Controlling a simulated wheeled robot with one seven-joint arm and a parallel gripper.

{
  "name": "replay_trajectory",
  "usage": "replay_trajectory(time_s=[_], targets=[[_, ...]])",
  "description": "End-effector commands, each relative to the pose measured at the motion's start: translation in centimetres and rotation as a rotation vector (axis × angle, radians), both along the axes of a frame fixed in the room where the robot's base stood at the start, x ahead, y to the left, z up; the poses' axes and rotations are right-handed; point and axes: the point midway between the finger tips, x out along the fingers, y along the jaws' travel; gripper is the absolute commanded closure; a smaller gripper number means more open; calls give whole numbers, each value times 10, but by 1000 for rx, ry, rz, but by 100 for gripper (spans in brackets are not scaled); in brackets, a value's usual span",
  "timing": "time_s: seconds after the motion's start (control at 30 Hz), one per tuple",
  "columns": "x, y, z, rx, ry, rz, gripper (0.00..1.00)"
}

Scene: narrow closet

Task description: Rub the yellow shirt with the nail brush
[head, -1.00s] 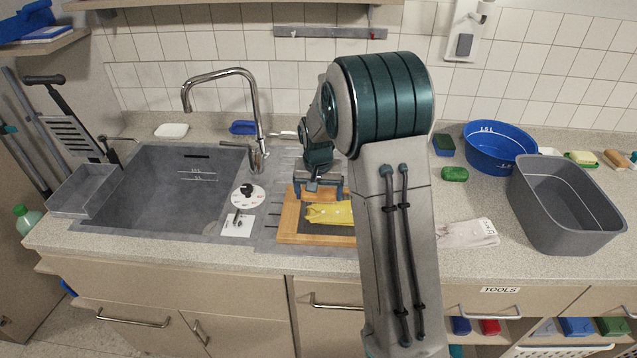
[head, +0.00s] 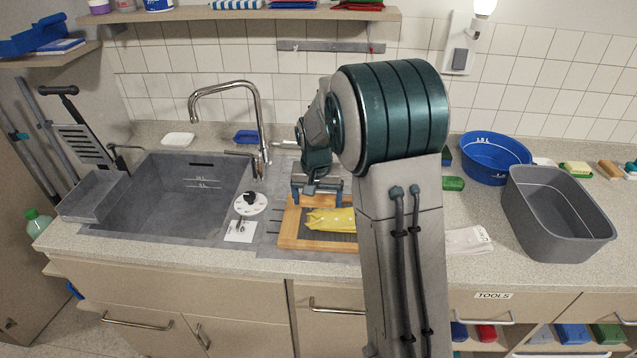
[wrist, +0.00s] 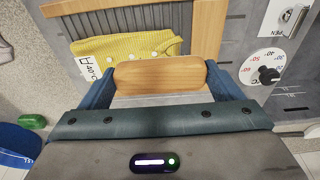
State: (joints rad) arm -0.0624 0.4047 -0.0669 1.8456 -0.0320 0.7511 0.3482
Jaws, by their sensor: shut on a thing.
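The yellow shirt (head: 330,220) lies folded on a wood-framed washboard (head: 287,240) on the counter right of the sink. It also shows in the wrist view (wrist: 125,47), with a white label at its left end. My gripper (head: 317,190) is over the back part of the board, just behind the shirt. In the wrist view my gripper (wrist: 160,82) is shut on the wooden nail brush (wrist: 158,72), held crosswise between the blue fingers. The brush appears close beside the shirt; its bristles are hidden and I cannot tell whether they touch the cloth.
A grey sink (head: 185,210) with a tap (head: 258,120) is left of the board. A white dial (head: 250,203) lies between them. A grey tub (head: 560,215), a blue basin (head: 497,157) and a green soap (head: 453,184) stand right of my arm. A shelf (head: 250,14) hangs above.

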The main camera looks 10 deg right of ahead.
Motion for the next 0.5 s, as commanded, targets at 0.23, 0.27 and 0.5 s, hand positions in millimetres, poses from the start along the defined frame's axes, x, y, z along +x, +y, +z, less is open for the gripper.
replay_trajectory(time_s=[0.23, 0.27, 0.5], targets=[[0, -1, 26, 0, -2, -1, 36], [0, -1, 28, 0, -2, -1, 36], [0, -1, 32, 0, -1, -2, 36]])
